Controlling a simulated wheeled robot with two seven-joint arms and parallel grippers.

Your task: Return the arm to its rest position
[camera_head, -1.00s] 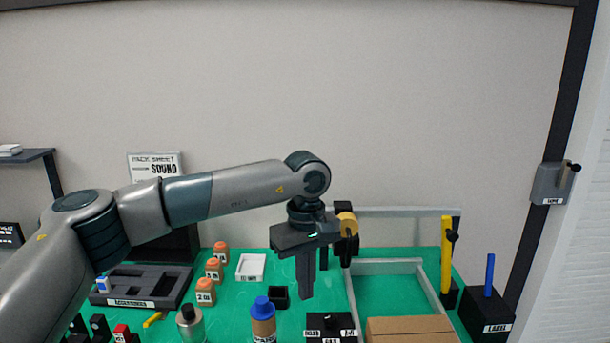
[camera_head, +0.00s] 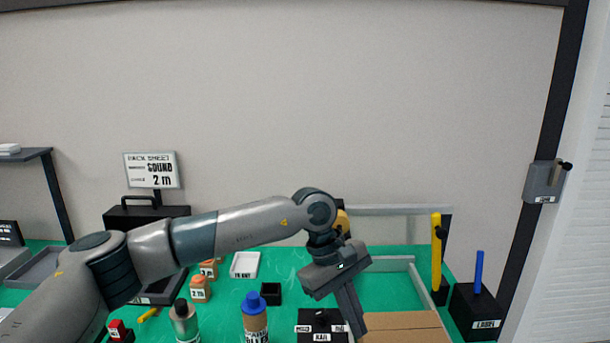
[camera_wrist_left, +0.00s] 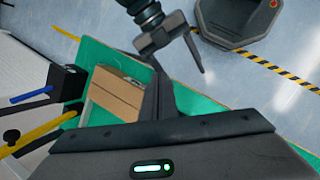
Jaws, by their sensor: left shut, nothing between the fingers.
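My left arm reaches in from the left in the head view. My left gripper (camera_head: 353,322) points down and slightly right, over the green table (camera_head: 405,290) near the cardboard box. Its fingers are together with nothing between them. In the left wrist view the left gripper (camera_wrist_left: 163,98) shows its closed fingers in front of the box (camera_wrist_left: 115,93). My right gripper (camera_wrist_left: 192,48) shows at the top of the left wrist view, apart from the left one; its finger opening is unclear. It is not in the head view.
A yellow post (camera_head: 436,255) and a blue-rod holder (camera_head: 475,310) stand farther right.

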